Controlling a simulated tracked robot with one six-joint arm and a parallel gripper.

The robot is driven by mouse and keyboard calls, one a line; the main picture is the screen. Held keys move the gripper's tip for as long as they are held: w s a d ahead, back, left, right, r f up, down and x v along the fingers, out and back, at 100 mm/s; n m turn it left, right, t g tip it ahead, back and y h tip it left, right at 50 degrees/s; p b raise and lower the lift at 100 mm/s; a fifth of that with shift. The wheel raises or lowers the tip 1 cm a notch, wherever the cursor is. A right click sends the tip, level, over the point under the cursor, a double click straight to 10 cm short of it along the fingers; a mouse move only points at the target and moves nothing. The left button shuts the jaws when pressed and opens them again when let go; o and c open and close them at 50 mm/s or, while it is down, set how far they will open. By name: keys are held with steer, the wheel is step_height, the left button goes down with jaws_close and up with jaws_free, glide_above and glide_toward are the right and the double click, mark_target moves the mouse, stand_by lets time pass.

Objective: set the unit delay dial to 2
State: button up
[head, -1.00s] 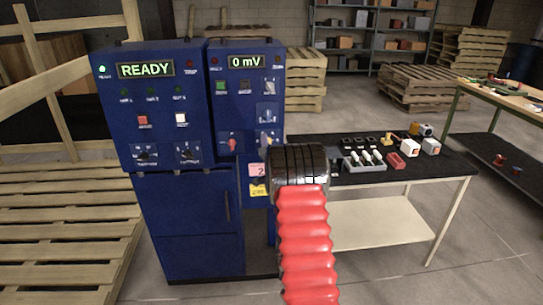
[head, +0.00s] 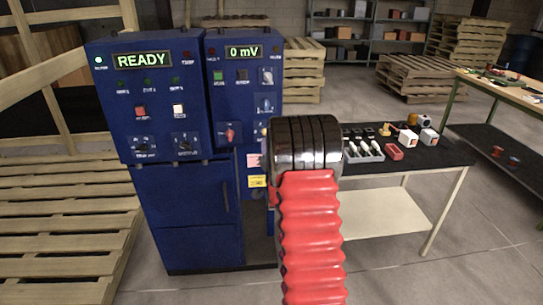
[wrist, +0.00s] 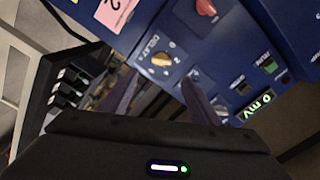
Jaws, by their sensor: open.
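The delay dial (wrist: 161,58) has a cream-yellow knob on the blue panel, with "DELAY" printed beside it and small figures around it. Its pointer setting is too small to read. In the head view only a sliver of the knob (head: 264,131) shows at the edge of my arm. My gripper (wrist: 162,98) is open and empty in the wrist view. Its two dark fingers lie apart, pointing toward the panel, with the knob between and beyond their tips. Contact does not show. In the head view the gripper is hidden behind my arm.
A red knob (wrist: 206,8) sits near the dial; it also shows in the head view (head: 230,133). A pink label with a 2 (wrist: 115,12) is close by. The display (head: 244,52) reads 0 mV; the left cabinet's display (head: 142,60) reads READY. A black-topped table (head: 455,152) stands right.

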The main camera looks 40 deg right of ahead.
steer(key=shift+v, duration=0.95)
